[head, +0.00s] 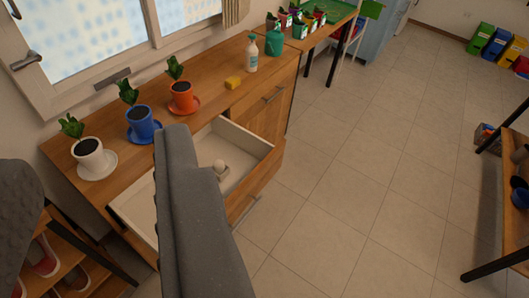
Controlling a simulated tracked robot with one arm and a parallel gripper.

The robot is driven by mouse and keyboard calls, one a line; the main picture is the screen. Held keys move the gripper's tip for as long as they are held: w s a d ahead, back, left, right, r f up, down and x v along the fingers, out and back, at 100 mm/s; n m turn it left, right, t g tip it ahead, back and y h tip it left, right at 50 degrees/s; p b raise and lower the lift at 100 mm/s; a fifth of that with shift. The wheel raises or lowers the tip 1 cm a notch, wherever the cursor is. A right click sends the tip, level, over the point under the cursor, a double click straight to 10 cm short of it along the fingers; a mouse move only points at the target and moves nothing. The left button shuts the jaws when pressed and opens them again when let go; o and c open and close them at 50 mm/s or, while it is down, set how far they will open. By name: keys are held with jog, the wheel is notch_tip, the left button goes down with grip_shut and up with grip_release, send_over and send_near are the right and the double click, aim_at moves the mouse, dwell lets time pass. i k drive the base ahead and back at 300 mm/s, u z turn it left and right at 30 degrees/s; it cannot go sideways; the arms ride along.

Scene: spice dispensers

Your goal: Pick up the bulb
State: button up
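The bulb (219,166) is a small, pale round thing inside the open white-lined drawer (252,138) of the wooden cabinet. It lies just right of my gripper in the picture, and its lower part is hard to make out. My gripper (184,152) is the dark grey shape that rises from the bottom edge and covers the middle of the drawer. It looks apart from the bulb, but their depth is unclear. I cannot see whether its fingers are open or shut.
On the cabinet top (213,101) stand a white pot (90,160), a blue pot (143,127), an orange pot (184,97), a yellow sponge (233,83) and a bottle (252,56). A shoe rack (60,255) stands lower left. The tiled floor (350,190) right of the drawer is clear.

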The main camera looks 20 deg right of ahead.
aim_at(219, 164)
jog(key=z, duration=0.15)
jog(key=i, duration=1.6)
jog(key=u, duration=0.7)
